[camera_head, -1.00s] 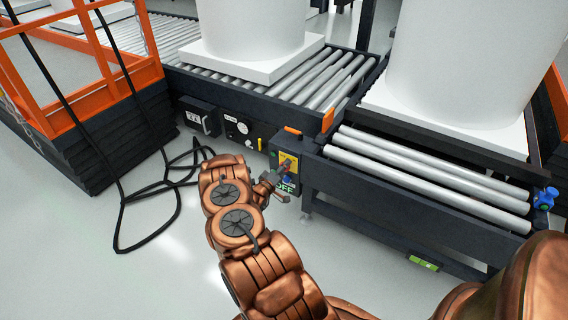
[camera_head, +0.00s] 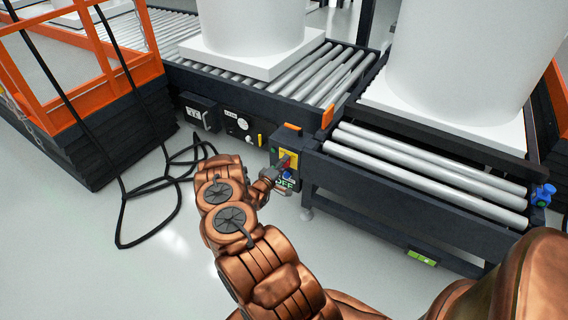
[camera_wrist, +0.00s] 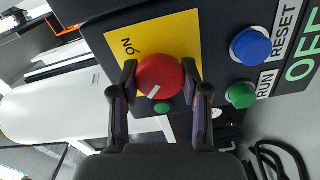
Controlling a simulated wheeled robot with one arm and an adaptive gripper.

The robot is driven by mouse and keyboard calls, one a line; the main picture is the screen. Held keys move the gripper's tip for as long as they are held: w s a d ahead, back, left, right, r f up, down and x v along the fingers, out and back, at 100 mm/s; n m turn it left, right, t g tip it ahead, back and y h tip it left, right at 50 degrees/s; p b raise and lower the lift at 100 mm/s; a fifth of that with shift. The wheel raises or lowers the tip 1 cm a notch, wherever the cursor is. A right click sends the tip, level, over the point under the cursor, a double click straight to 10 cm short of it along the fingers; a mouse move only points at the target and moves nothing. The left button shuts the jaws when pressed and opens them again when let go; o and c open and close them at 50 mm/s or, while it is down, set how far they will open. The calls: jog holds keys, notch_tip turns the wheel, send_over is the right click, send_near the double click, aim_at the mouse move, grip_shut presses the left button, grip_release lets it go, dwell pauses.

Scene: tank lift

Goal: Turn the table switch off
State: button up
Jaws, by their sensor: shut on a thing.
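The table switch is a round red knob (camera_wrist: 160,77) with a white mark, on a yellow plate (camera_wrist: 108,42) lettered "ON". My gripper (camera_wrist: 158,70) has one finger on each side of the knob and is shut on it. The knob's white mark points down and to the left in the wrist view. In the head view the switch box (camera_head: 287,156) is on the front of the roller table, and my gripper (camera_head: 272,175) reaches it from the left, partly hiding the knob.
Beside the knob are a blue button (camera_wrist: 250,46) marked "RESET", a green button (camera_wrist: 240,95) marked "RUN" and a green "OFF" label (camera_wrist: 303,65). A black cable (camera_head: 150,187) lies on the floor at left. White tanks (camera_head: 462,60) stand on the rollers.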

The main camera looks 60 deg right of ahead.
jog(key=o, duration=1.2)
jog(key=shift+c, duration=0.2)
jog(key=a, duration=1.2)
jog(key=shift+s, duration=0.25)
